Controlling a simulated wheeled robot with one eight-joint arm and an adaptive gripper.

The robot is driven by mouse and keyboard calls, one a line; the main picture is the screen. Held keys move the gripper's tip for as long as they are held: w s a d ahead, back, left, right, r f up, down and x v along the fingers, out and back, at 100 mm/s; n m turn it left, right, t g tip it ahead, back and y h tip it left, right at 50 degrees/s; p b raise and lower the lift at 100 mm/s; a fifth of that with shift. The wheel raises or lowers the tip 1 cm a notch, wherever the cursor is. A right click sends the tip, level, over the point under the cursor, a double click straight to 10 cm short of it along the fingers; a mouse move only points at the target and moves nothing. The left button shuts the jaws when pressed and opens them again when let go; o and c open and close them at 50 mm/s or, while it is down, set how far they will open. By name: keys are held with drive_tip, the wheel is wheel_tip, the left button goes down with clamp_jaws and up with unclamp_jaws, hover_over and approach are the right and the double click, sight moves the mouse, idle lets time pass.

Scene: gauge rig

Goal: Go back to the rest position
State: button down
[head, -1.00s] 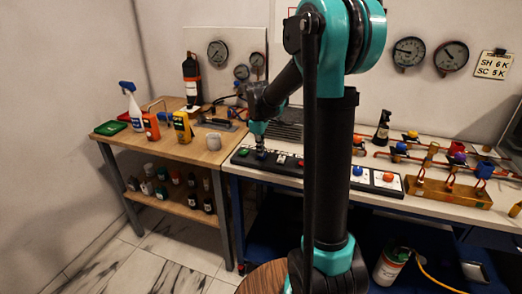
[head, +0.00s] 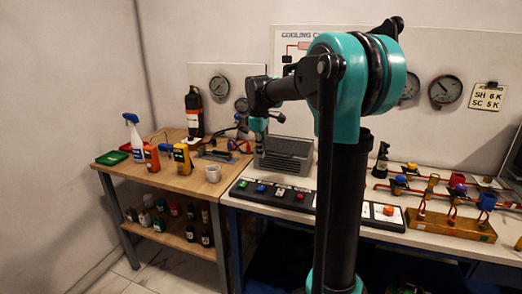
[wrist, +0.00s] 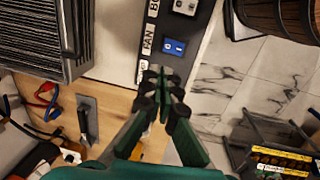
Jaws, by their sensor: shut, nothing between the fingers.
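My gripper (head: 258,138) is raised above the black switch panel (head: 268,192), just left of the grey finned box (head: 286,155) in the head view. In the wrist view my gripper (wrist: 166,92) has its dark fingertips together with nothing between them. A blue switch (wrist: 174,47) beside a FAN label (wrist: 147,39) lies beyond the tips, on the panel. The gripper appears clear of the panel. My upper arm and column hide part of the bench and the wall behind.
The wooden table (head: 165,180) at left holds a spray bottle (head: 134,137), a yellow meter (head: 183,158) and a white mug (head: 212,173). Red pipes with valves and a wooden manifold (head: 450,226) occupy the right bench. A wooden barrel-like thing (wrist: 283,20) shows in the wrist view.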

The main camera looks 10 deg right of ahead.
drive_tip(key=shift+r, duration=0.4)
drive_tip(key=s+d+f+m+t, duration=0.1)
drive_tip(key=s+d+f+m, duration=0.1)
drive_tip(key=s+f+m, duration=0.4)
drive_tip(key=s+d+f+m+t, duration=0.2)
drive_tip(key=s+f+m, duration=0.4)
drive_tip(key=s+f, duration=0.9)
drive_tip(key=s+d, duration=0.1)
drive_tip(key=s, duration=0.6)
drive_tip(key=shift+s+f+y, duration=0.3)
drive_tip(key=shift+s, duration=0.1)
drive_tip(key=shift+w+r, duration=0.1)
